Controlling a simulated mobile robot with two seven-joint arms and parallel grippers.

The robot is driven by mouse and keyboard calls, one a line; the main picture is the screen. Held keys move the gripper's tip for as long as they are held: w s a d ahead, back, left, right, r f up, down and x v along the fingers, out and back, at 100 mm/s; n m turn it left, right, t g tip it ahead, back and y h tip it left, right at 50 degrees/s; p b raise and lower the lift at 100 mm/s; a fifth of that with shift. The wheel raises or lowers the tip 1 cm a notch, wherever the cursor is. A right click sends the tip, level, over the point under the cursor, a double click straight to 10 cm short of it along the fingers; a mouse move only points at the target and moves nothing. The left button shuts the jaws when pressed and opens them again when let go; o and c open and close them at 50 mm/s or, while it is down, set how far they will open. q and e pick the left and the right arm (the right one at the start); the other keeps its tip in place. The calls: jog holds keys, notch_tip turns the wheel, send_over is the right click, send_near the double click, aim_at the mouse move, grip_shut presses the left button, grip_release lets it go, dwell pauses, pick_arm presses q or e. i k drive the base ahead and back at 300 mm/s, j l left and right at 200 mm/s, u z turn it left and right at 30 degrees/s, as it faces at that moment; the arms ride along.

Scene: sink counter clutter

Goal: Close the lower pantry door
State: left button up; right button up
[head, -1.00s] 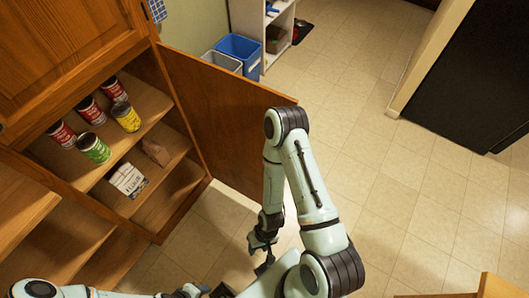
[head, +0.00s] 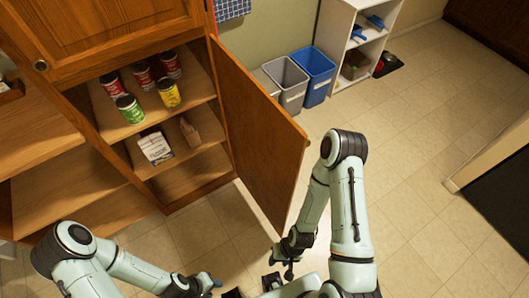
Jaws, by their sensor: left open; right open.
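The lower pantry door (head: 262,140) is a brown wooden panel, hinged at the right side of the pantry opening. It stands wide open, swung out toward the floor. The lower pantry (head: 222,180) shows its shelves, with several cans on the upper one and a white box (head: 156,147) below. My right gripper (head: 282,262) is open and empty, low in front of the door's lower outer corner; I cannot tell whether it touches the door. My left gripper (head: 210,283) is open and empty at the bottom of the view, left of the right one, away from the door.
A grey bin (head: 288,82) and a blue bin (head: 316,72) stand behind the open door, beside a white shelf unit (head: 350,45). Open wooden shelves (head: 70,205) stand at the left. The tiled floor (head: 430,180) right of the door is clear.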

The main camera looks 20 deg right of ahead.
aim_at(269, 147)
jog(key=l+u, duration=0.35)
jog(key=l, duration=0.55)
jog(key=k+l+u, duration=0.1)
jog(key=l+u, duration=0.25)
jog(key=l, duration=0.55)
jog(key=k+l+u, duration=0.15)
jog(key=k+l, duration=0.2)
jog(key=l+z, duration=0.35)
jog(key=l, duration=0.3)
